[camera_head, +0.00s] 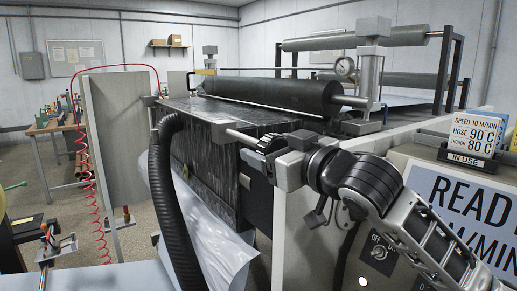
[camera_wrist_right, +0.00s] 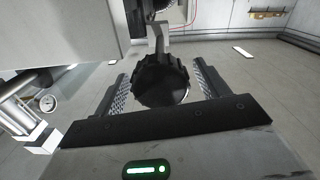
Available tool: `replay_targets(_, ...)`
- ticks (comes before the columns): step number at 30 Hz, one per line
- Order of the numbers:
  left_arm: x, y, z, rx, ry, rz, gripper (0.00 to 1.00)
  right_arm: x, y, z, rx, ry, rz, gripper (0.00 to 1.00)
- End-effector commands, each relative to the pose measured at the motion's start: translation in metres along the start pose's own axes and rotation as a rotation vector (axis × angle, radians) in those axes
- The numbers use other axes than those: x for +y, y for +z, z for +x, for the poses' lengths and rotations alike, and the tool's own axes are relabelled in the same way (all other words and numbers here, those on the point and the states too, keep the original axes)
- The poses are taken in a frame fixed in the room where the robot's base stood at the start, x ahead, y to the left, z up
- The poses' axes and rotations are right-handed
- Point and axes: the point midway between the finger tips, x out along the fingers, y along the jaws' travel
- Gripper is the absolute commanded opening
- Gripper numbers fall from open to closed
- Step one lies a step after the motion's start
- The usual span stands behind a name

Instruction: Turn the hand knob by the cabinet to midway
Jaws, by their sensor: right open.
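The hand knob (camera_head: 270,143) is black with a ridged rim and sits on the end of a metal rod beside the black-sided machine. In the right wrist view the knob (camera_wrist_right: 163,82) lies between the two fingers. My right gripper (camera_head: 286,152) is open at the knob, with one finger on each side of it (camera_wrist_right: 161,76). A small gap shows at the fingers in the wrist view; contact cannot be told. The white cabinet (camera_head: 290,215) is just below and right of the knob. Part of the knob is hidden by the gripper in the head view. My left gripper is not in view.
A black roller (camera_head: 275,92) lies above the machine, with a pressure gauge (camera_head: 345,66) at its right. A black hose (camera_head: 160,190) hangs left of the machine. A sign (camera_head: 455,205) and a rotary switch (camera_head: 378,252) are on the right panel.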

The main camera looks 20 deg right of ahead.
Motion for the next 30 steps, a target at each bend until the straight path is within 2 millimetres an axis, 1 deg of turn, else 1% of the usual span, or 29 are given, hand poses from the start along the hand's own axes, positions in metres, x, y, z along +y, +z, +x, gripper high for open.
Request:
replay_targets(9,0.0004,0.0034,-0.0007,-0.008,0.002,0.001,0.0,0.0002,0.0,0.0012,0.0,0.002,0.0,0.74)
replay_targets(10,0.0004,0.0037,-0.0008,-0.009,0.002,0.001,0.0,0.0002,0.0,0.0011,0.0,0.002,0.0,0.68)
replay_targets(11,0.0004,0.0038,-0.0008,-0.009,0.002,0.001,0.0,0.0001,-0.0001,0.0011,0.0,0.002,0.0,0.6)
replay_targets(12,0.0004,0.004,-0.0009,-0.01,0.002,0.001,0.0,0.0001,-0.0001,0.0011,0.0,0.002,0.0,0.49)
replay_targets(14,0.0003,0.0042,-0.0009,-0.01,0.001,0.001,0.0,0.0002,-0.0001,0.0011,0.0,0.002,0.0,0.32)
replay_targets(15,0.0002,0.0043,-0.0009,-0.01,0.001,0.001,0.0,0.0002,-0.0001,0.0011,0.0,0.002,0.0,0.29)
replay_targets(23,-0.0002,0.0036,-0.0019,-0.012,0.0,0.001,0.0,0.0004,-0.0007,0.0011,0.0,0.002,-0.018,0.29)
replay_targets(30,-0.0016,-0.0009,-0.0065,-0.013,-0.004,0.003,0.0,0.0001,-0.0024,0.0012,0.0,0.001,-0.121,0.29)
